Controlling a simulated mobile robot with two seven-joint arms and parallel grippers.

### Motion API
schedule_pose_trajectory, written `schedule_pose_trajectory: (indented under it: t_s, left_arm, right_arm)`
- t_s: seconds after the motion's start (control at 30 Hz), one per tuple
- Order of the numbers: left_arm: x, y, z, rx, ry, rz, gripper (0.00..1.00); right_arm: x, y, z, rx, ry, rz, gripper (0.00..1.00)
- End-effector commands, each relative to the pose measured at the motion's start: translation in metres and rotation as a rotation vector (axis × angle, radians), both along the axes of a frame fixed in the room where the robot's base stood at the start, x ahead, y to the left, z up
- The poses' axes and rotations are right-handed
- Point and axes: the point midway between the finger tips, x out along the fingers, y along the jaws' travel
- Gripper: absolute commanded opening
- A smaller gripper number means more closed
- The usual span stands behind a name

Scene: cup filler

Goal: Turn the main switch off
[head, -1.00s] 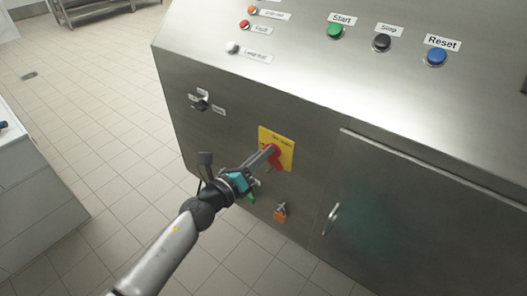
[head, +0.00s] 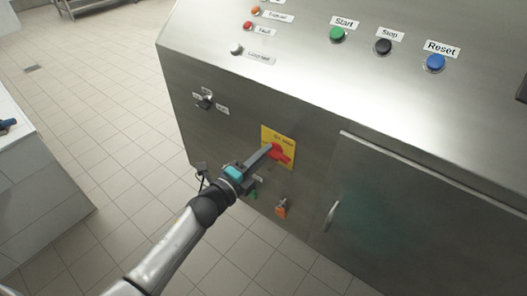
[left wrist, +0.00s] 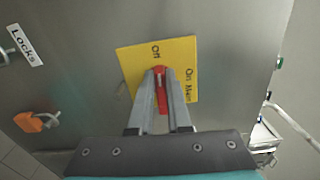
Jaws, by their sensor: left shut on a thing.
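The main switch is a red handle (head: 281,155) on a yellow plate (head: 291,146) on the front of the steel cabinet. My left gripper (head: 269,149) reaches it from the lower left and is shut on it. In the left wrist view the red handle (left wrist: 160,88) stands between my two fingers (left wrist: 161,100), lined up with them. The yellow plate (left wrist: 128,58) there is slightly tilted and carries small dark lettering. The fingers hide part of the handle and plate. My right gripper is not in view.
An orange padlock (head: 281,208) hangs below the switch, and a black selector knob (head: 204,103) is at upper left. A door handle (head: 331,215) sticks out at the right. Start (head: 337,34), Stop (head: 383,46) and Reset (head: 435,62) buttons are on the sloped top.

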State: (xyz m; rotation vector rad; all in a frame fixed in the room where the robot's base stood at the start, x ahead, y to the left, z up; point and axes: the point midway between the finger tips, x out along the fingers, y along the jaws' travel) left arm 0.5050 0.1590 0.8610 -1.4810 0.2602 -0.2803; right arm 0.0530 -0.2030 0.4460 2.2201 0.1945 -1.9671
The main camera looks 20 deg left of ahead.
Motion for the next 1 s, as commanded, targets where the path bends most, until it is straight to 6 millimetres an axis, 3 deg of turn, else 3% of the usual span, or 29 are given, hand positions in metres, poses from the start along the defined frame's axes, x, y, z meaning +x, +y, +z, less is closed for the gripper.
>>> schedule_pose_trajectory:
  t_s: [0.73, 0.77, 1.0]
  left_arm:
    - [-0.0002, -0.0005, -0.0016, -0.087, 0.033, 0.0, 0.0]
    - [-0.0002, -0.0004, -0.0017, -0.087, 0.033, -0.001, 0.17]
    - [-0.0001, -0.0004, -0.0015, -0.085, 0.032, 0.0, 0.44]
  right_arm:
    - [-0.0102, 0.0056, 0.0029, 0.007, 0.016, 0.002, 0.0]
    - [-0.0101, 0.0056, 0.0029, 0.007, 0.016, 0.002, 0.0]
    - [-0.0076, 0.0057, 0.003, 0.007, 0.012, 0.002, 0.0]
